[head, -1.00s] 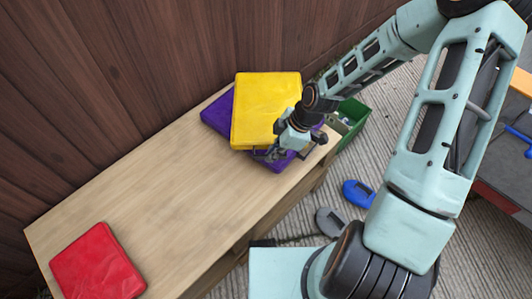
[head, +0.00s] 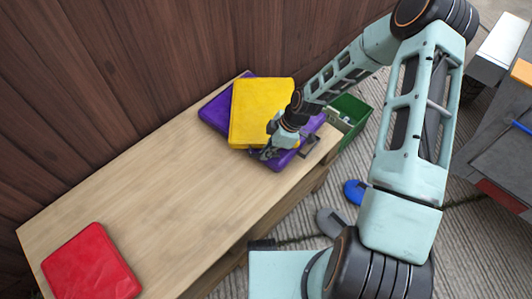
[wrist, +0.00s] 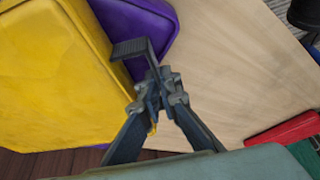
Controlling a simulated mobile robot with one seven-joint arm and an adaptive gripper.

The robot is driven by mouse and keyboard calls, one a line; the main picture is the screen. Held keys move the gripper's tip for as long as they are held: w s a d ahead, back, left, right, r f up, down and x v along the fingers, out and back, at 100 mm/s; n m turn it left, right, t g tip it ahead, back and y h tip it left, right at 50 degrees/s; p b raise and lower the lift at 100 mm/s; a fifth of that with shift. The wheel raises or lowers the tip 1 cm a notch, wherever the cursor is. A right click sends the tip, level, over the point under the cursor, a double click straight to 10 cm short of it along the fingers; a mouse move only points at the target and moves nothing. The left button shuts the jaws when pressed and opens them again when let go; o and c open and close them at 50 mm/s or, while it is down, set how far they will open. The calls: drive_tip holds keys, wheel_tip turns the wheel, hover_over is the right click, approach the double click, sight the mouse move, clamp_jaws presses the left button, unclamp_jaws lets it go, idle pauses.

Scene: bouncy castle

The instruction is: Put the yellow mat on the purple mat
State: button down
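The yellow mat (head: 260,112) lies over the middle of the purple mat (head: 213,110) at the far end of the wooden table, seen in the head view. Purple shows on the left, right and front of it. In the wrist view the yellow mat (wrist: 50,85) fills the left side, with the purple mat (wrist: 140,25) beyond its edge. My gripper (head: 268,153) is at the yellow mat's front right edge, low over the purple mat. In the wrist view the gripper (wrist: 160,82) has its fingers beside that edge. Whether they hold the mat is hidden.
A red mat (head: 91,264) lies at the near left end of the table (head: 165,185). The middle of the table is clear. A green bin (head: 355,115) stands past the table's right end. A wooden wall (head: 150,60) runs behind the table.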

drive_tip(key=c, duration=2.2)
unclamp_jaws()
drive_tip(key=shift+o, duration=0.2)
drive_tip(key=p+v, duration=0.3)
drive_tip(key=v, duration=0.9)
drive_tip(key=shift+w+r+p, duration=0.1)
drive_tip(key=shift+r+p, duration=0.05)
drive_tip(key=shift+p, duration=0.15)
